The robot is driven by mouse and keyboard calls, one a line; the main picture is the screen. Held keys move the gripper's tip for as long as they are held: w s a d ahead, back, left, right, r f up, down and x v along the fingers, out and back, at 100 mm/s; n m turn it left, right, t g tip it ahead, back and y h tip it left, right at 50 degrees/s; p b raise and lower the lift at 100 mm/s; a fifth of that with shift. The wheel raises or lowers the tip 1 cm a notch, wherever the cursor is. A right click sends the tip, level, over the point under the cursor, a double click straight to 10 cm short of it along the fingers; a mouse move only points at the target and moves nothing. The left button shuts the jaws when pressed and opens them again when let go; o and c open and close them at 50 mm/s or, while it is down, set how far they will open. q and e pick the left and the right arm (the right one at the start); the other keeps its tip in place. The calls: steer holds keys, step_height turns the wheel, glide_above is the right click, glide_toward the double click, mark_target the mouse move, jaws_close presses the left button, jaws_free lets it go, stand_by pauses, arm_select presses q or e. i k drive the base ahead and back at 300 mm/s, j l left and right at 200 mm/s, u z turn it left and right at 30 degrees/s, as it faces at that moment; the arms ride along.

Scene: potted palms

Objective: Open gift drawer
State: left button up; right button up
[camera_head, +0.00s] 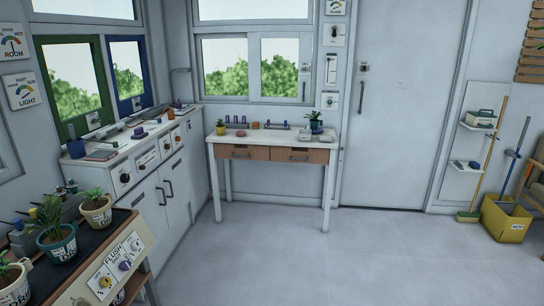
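A small white table stands by the far wall under the window. It has two brown wooden drawers side by side, a left drawer (242,153) and a right drawer (303,156), each with a dark handle. Both look shut. I see no label that tells which one is the gift drawer. Neither of my grippers is in view.
A white counter (150,137) with cabinet doors runs along the left wall. A bench with potted plants (57,244) is at near left. A yellow bucket (505,219) and broom stand at far right. The grey floor (320,255) between is clear.

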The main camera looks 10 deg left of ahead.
mark_target(222, 151)
steer(key=i+j+u, duration=0.25)
steer(key=i, duration=0.7)
steer(key=i+j+u, duration=0.1)
steer(key=i+u, duration=0.15)
steer(key=i, duration=0.75)
